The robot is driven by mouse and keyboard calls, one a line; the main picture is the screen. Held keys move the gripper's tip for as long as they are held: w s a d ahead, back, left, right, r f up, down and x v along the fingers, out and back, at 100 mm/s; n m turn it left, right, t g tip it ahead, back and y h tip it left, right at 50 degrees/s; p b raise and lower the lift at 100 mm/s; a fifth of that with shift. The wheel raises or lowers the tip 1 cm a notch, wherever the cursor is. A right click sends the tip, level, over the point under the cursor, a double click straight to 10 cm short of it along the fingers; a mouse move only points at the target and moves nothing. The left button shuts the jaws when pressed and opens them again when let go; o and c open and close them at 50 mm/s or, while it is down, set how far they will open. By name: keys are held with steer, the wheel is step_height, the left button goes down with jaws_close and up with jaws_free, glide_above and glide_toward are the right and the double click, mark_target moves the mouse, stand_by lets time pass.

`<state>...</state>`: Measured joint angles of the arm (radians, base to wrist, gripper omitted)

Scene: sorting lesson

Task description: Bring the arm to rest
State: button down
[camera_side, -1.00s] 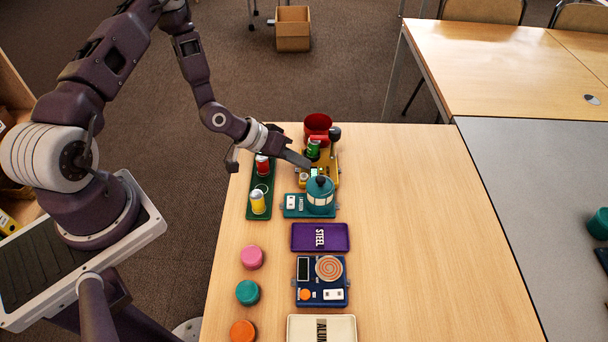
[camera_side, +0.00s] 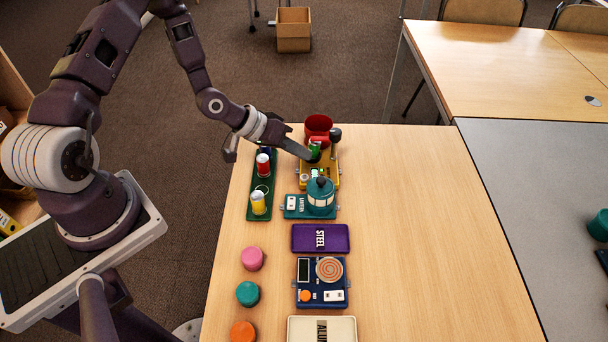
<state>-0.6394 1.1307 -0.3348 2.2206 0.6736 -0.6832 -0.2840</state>
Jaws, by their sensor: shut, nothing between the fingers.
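My gripper (camera_side: 306,153) is shut and empty. Its tip is over the far end of the table, beside a green can on the yellow device (camera_side: 331,173). Whether the fingers touch the can I cannot tell. The arm reaches in from the left, bent downward at the wrist.
A green rack (camera_side: 251,211) holds a red can (camera_side: 263,165) and a yellow can (camera_side: 258,203). The table's right side (camera_side: 430,230) is clear.

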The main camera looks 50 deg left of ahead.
steer(key=s+a+r+m+g+y, duration=0.1)
steer(key=s+a+r+y, duration=0.15)
steer(key=r, duration=0.65)
steer(key=s+a+r+m+g+y, duration=0.1)
steer(key=s+a+r+m+y, duration=0.15)
steer(key=r, duration=0.65)
steer(key=s+d+r, duration=0.2)
steer(key=s+r, duration=0.2)
steer(key=s, duration=0.3)
steer(key=s+d+r, duration=0.2)
steer(key=s+r, duration=0.2)
steer(key=s, duration=0.3)
steer(key=s+d+r+n, duration=0.1)
steer(key=s+d+r, duration=0.2)
steer(key=s, duration=0.4)
steer(key=shift+r, duration=0.55)
steer(key=c, duration=2.2)
jaws_free()
steer(key=shift+a, duration=0.1)
